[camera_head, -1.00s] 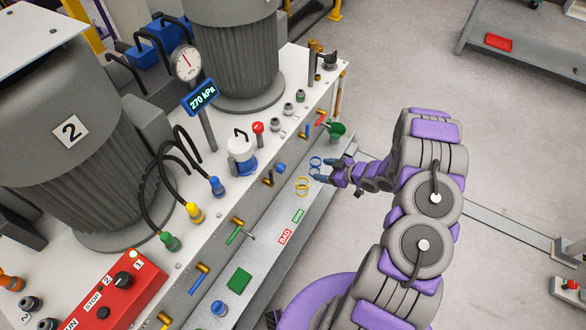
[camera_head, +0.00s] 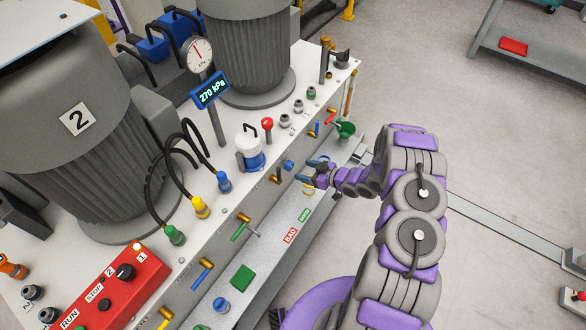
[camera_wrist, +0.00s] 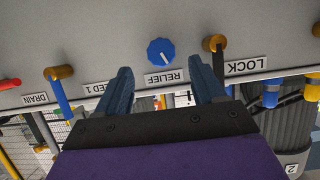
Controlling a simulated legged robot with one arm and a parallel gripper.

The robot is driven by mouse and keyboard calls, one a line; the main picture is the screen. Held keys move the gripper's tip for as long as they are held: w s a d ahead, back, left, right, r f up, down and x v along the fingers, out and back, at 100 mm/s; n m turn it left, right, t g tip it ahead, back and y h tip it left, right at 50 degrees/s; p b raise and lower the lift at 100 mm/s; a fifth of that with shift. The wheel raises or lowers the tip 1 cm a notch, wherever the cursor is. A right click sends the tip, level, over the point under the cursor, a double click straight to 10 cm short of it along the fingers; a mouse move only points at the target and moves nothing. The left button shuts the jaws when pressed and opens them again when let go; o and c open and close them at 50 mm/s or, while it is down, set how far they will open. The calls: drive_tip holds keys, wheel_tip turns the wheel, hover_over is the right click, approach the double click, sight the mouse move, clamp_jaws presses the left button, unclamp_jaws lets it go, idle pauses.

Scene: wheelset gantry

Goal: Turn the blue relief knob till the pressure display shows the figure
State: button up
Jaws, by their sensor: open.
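The blue relief knob (camera_wrist: 161,52) is on the grey panel face, beside an upside-down RELIEF label (camera_wrist: 165,76) in the wrist view. In the head view the knob (camera_head: 288,166) shows on the front of the bench. The pressure display (camera_head: 210,91) reads 270 kPa, below a round dial gauge (camera_head: 200,55). My gripper (camera_head: 311,172) is open and empty, to the right of the knob in the head view. In the wrist view my gripper (camera_wrist: 164,88) has one finger on either side of the knob's line, apart from the knob.
A brass valve with a dark handle (camera_wrist: 216,46) by the LOCK label is close to one finger. A brass valve with a blue handle (camera_wrist: 60,76) is on the other side. The ledge (camera_head: 268,262) below the panel holds BAD and GOOD labels.

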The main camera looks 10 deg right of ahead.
sight(292, 167)
drive_tip(key=b+x, duration=0.1)
drive_tip(key=x, duration=0.5)
drive_tip(key=shift+w+a, duration=0.25)
drive_tip(key=shift+c, duration=0.4)
drive_tip(key=c, duration=1)
drive_tip(key=shift+o, duration=0.2)
drive_tip(key=shift+f+n+t+h, duration=0.1)
drive_tip(key=shift+n+t+h, duration=0.4)
drive_tip(key=shift+n, duration=0.5)
drive_tip(key=o, duration=1)
